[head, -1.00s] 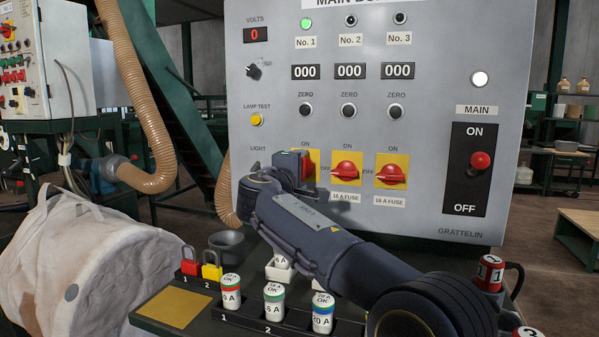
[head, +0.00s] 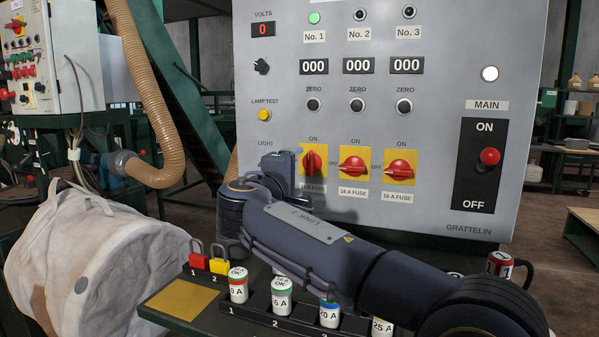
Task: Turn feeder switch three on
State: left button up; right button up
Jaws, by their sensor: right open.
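Feeder switch three (head: 400,168) is a red rotary knob on a yellow plate at the right of the row, and its handle lies horizontal. Feeder switch two (head: 354,167) beside it is also horizontal. Feeder switch one (head: 312,161) stands vertical, pointing at ON. The No. 1 lamp (head: 314,18) is lit green; the No. 2 lamp (head: 360,14) and No. 3 lamp (head: 409,12) are dark. My right gripper (head: 286,163) is open, just left of switch one and apart from switch three. Its fingertips are hard to make out. My left gripper is out of view.
The main switch (head: 490,157) is up at ON beside a white lamp (head: 490,74). Fuses (head: 281,298) and red and yellow padlocks (head: 219,264) stand on the ledge below my right arm. A bulk bag (head: 95,265) is at left. Space before switch three is clear.

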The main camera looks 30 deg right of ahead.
aim_at(399, 170)
jog(key=k+j, duration=0.2)
jog(key=j, duration=0.2)
jog(key=k+j, duration=0.45)
jog(key=j, duration=0.3)
